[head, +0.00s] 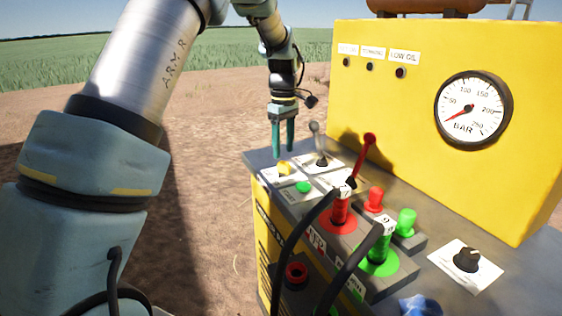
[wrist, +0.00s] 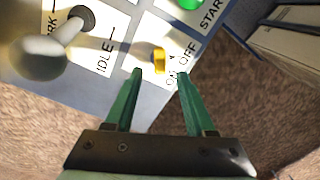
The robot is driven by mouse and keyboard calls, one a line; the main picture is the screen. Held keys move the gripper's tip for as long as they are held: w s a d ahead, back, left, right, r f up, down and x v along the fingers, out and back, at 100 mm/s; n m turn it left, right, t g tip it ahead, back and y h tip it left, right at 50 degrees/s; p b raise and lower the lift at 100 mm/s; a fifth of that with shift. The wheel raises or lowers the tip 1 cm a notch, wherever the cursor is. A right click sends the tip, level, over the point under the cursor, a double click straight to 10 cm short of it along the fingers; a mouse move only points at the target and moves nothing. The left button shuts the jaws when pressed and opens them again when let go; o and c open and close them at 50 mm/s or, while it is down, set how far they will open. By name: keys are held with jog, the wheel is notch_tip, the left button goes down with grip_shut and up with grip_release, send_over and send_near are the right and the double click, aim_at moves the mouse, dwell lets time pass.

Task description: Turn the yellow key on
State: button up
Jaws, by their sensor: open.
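The yellow key (head: 284,168) sits on a white label plate at the far left corner of the control panel. In the wrist view the yellow key (wrist: 159,60) stands beside the printed words ON and OFF, just beyond the fingertips and roughly between them. My gripper (head: 283,152) points down at the key, with green fingers apart and empty. In the wrist view my gripper (wrist: 159,74) shows a clear gap between its fingertips. I cannot tell whether either finger touches the key.
A grey-knobbed lever (head: 316,130) by the IDLE label stands close to the key. A green start button (head: 303,187) is in front. A red lever (head: 362,155), hose couplings (head: 340,208) and a black knob (head: 467,260) lie to the right. The yellow gauge box (head: 420,120) rises behind.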

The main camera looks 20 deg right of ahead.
aim_at(284, 162)
jog(key=shift+s+f+p, duration=0.1)
jog(key=shift+f+p, duration=0.2)
jog(key=shift+f, duration=2.45)
jog(key=shift+c, duration=0.4)
grip_shut()
